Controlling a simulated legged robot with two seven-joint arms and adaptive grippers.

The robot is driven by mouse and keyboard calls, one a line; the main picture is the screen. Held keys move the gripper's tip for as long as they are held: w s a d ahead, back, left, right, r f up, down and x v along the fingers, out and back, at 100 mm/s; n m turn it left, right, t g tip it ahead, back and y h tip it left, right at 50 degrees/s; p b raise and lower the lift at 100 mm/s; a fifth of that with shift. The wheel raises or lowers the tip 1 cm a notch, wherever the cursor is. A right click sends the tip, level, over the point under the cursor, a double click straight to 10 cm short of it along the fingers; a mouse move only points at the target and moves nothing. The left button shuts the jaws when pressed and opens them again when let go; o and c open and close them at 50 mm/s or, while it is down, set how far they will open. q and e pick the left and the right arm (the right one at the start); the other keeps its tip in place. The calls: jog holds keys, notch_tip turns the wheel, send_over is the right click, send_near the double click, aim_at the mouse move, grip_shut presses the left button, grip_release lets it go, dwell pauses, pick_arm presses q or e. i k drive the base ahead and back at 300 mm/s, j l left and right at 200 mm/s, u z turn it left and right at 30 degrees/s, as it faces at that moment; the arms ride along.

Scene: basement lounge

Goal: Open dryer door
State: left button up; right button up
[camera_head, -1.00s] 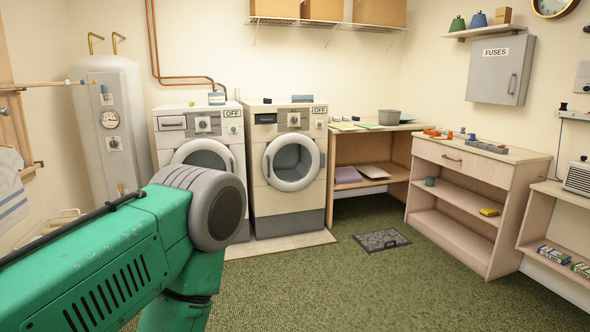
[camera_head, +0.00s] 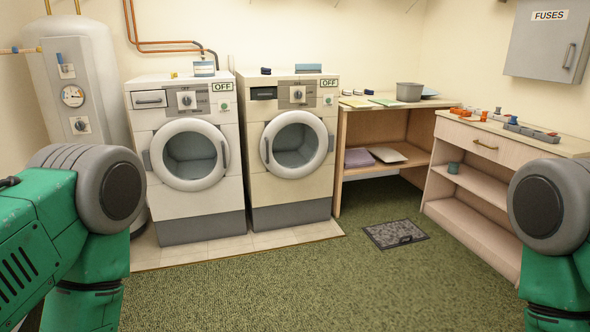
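Two white front-loading machines stand side by side against the back wall, both with round doors that look shut and both under OFF signs. The left machine (camera_head: 187,115) has a drawer at its upper left and a dark handle at the right of its round door (camera_head: 190,155). The right machine (camera_head: 290,95) has a dark slot at its upper left and a handle at the left of its round door (camera_head: 295,145). I cannot tell for sure which one is the dryer. My green arms show at the left and right edges; neither gripper is in view.
A water tank (camera_head: 75,85) stands left of the machines. A wooden table (camera_head: 385,112) and a drawer cabinet (camera_head: 485,150) stand to the right. A grey floor mat (camera_head: 395,233) lies before the table. The green carpet (camera_head: 290,285) in front is clear.

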aim_at(326, 141)
jog(key=i+u, duration=0.1)
jog(key=i, duration=2.05)
jog(key=i+z, duration=0.15)
jog(key=i, duration=0.3)
jog(key=i+j+z, duration=0.15)
jog(key=i, duration=0.3)
jog(key=i+j+z, duration=0.15)
jog(key=i, duration=0.35)
